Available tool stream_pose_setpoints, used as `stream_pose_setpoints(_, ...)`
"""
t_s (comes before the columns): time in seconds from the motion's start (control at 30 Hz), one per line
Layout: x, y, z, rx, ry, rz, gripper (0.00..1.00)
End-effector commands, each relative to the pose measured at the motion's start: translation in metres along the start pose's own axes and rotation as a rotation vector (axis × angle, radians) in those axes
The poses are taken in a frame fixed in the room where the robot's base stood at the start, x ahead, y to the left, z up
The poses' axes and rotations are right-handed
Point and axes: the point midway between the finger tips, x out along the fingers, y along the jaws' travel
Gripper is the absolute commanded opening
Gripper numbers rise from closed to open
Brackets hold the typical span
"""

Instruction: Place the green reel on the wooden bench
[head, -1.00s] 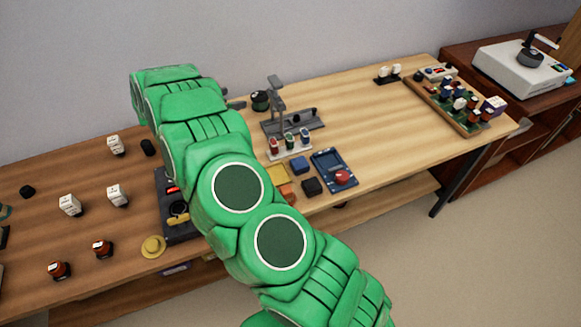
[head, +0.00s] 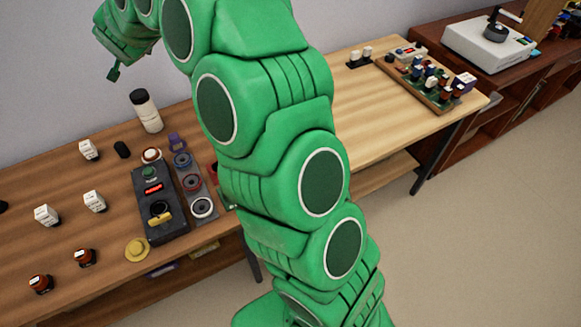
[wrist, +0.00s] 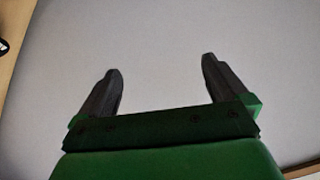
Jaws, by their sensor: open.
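No green reel can be made out in the current views; my arm covers the middle of the scene. The wooden worktop has a brown left part (head: 28,183) and a lighter right part (head: 372,105). My gripper (head: 113,71) is raised high at the upper left of the head view, in front of the wall. In the wrist view my gripper (wrist: 162,72) is open, its two dark fingers apart with nothing between them, facing plain grey wall.
A dark control box (head: 172,227) with a yellow switch stands beside a rack of ringed round pieces (head: 192,183). A white bottle with a dark cap (head: 147,112) stands behind. White and orange-brown small items dot the left. A parts tray (head: 425,80) is at right.

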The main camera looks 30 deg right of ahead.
Motion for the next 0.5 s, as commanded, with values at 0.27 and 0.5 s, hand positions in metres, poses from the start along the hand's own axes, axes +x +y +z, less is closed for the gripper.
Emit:
stream_pose_setpoints(0.27, -0.077, -0.032, 0.008, -0.08, -0.164, -0.175, 1.0)
stream_pose_setpoints(0.5, -0.151, -0.033, 0.031, -0.17, -0.326, -0.262, 1.0)
